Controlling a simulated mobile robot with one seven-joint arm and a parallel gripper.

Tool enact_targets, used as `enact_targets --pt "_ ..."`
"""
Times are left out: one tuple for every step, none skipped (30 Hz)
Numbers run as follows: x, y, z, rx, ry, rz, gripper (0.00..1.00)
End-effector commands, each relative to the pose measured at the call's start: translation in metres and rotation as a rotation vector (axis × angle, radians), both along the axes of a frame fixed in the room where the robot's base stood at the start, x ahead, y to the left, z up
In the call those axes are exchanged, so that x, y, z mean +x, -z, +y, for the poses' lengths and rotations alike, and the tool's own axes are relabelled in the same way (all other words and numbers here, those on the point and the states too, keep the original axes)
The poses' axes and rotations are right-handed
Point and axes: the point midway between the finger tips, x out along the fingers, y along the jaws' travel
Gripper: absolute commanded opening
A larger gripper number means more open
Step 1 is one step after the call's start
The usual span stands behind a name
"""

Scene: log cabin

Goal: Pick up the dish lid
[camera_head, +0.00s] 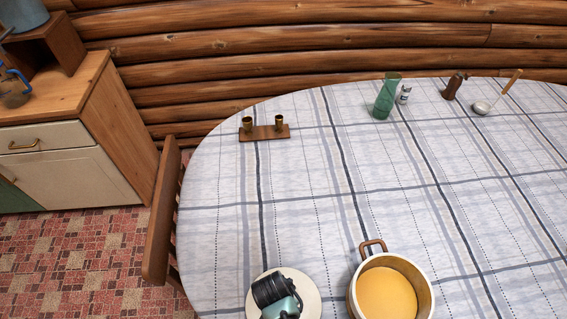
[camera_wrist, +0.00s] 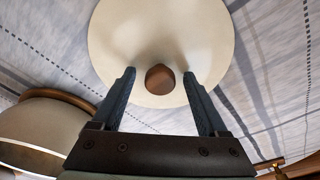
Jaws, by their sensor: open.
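The dish lid is a round cream disc with a brown knob. It lies on the tablecloth, and its cream rim (camera_head: 310,296) shows at the bottom of the head view, left of the pot. In the wrist view the lid (camera_wrist: 165,32) fills the upper middle, with its knob (camera_wrist: 160,79) facing the camera. My gripper (camera_wrist: 159,73) is open, with one finger on each side of the knob and a gap on both sides. In the head view my wrist covers much of the lid and hides the knob and fingertips. I cannot tell the exact fingertip height above the lid.
A pot (camera_head: 428,300) with yellow contents stands close right of the lid. Farther back on the table (camera_head: 320,190) are a wooden candle holder (camera_head: 264,134), green glass (camera_head: 386,97), shaker (camera_head: 404,95), brown bottle (camera_head: 453,86) and ladle (camera_head: 483,107). The table's middle is clear. A chair (camera_head: 162,215) stands left.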

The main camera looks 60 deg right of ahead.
Motion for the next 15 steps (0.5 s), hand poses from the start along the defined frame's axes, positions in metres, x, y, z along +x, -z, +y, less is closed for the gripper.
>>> enact_targets --pt "0.0002 0.0018 -0.0005 0.0 0.0 0.0 0.76" --pt "0.0002 0.0022 -0.0007 -0.001 0.0 -0.001 0.76" --pt "0.0003 0.0024 -0.0007 -0.001 0.0 -0.001 0.76" --pt "0.0003 0.0024 -0.0007 -0.001 0.0 -0.001 0.76" --pt "0.0003 0.0023 -0.0007 -0.001 0.0 -0.001 0.76" --pt "0.0002 0.0023 -0.0007 -0.001 -0.001 -0.001 0.76" --pt "0.0002 0.0022 -0.0007 -0.001 -0.001 -0.001 0.76" --pt "0.0003 0.0022 -0.0006 -0.001 -0.001 -0.001 0.76" --pt "0.0002 0.0022 -0.0006 -0.001 -0.001 -0.001 0.69" --pt "0.0002 0.0022 -0.0006 -0.001 -0.001 -0.001 0.64" --pt "0.0002 0.0021 -0.0005 -0.001 -0.001 -0.001 0.58" --pt "0.0001 0.0022 -0.0004 -0.001 -0.001 -0.001 0.51" --pt "0.0001 0.0022 -0.0004 -0.001 -0.001 -0.001 0.46" --pt "0.0001 0.0022 -0.0004 -0.001 -0.001 -0.001 0.4" --pt "0.0001 0.0022 -0.0004 -0.001 -0.001 -0.001 0.33"
